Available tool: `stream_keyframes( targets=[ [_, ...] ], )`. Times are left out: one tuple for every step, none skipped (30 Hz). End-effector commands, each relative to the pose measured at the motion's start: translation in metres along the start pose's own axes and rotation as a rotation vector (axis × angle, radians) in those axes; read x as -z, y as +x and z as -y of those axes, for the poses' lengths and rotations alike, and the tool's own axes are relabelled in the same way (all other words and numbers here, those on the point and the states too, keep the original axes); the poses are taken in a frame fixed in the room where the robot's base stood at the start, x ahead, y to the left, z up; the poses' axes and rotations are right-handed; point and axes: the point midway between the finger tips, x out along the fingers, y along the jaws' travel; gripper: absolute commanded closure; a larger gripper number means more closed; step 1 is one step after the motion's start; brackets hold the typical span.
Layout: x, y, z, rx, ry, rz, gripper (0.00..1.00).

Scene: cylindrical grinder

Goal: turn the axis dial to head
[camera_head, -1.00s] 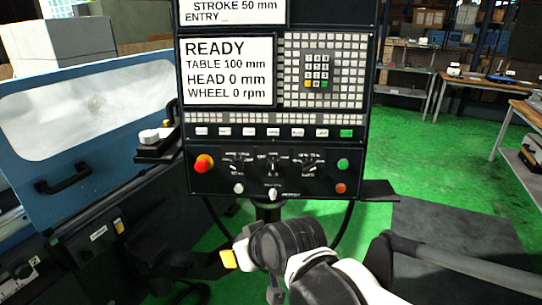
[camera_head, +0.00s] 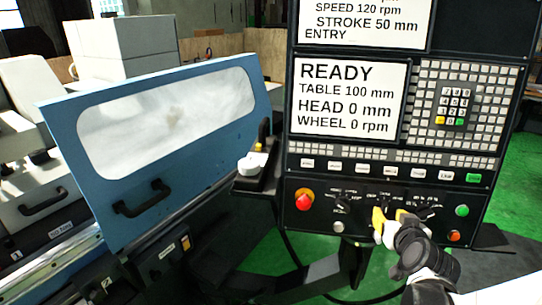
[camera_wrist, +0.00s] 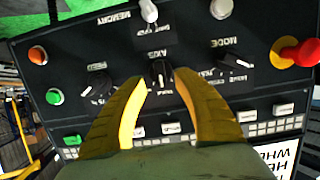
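The axis dial is a black knob under the word AXIS; in the wrist view (camera_wrist: 159,73) it stands between the tips of my two yellow fingers. The picture there is upside down. My gripper (camera_wrist: 160,82) is open, one finger on each side of the dial; I cannot tell whether either tip touches it. In the head view my gripper (camera_head: 388,216) is at the lower panel, coming from below right and covering part of the dial. The dial's setting is too small to read. The screen (camera_head: 350,97) reads READY, TABLE 100 mm, HEAD 0 mm, WHEEL 0 rpm.
The mode dial (camera_wrist: 226,75) and feed dial (camera_wrist: 97,84) flank the axis dial. A red knob (camera_head: 304,199), green button (camera_head: 462,211) and orange button (camera_head: 454,236) are on the same panel. The blue machine door (camera_head: 170,180) stands left.

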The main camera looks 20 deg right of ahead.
Motion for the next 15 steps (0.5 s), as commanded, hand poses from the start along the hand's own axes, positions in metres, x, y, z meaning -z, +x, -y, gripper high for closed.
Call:
stream_keyframes(
  targets=[
    [-0.002, 0.011, 0.000, 0.001, -0.002, 0.000, 0.64],
    [-0.002, 0.015, 0.000, 0.001, -0.002, 0.000, 0.64],
    [-0.002, 0.021, 0.000, 0.000, -0.001, 0.000, 0.64],
    [-0.001, 0.025, 0.000, 0.000, 0.000, 0.000, 0.64],
    [-0.001, 0.028, 0.000, 0.000, -0.001, 0.000, 0.64],
    [-0.001, 0.032, 0.000, 0.000, -0.001, 0.000, 0.64],
    [-0.001, 0.034, 0.000, 0.000, -0.002, 0.001, 0.64],
    [-0.001, 0.035, 0.000, 0.000, -0.002, 0.001, 0.64],
    [0.000, 0.037, 0.000, 0.000, -0.002, 0.001, 0.64],
    [0.000, 0.038, 0.000, 0.000, -0.001, 0.001, 0.64],
    [0.000, 0.038, 0.000, 0.000, -0.001, 0.001, 0.64],
    [0.000, 0.039, 0.000, 0.000, -0.001, 0.001, 0.64],
    [0.000, 0.039, 0.000, 0.000, -0.001, 0.001, 0.64],
    [0.000, 0.039, 0.000, 0.000, -0.001, 0.001, 0.64],
    [0.000, 0.038, 0.000, 0.000, -0.001, 0.001, 0.64]
  ],
)
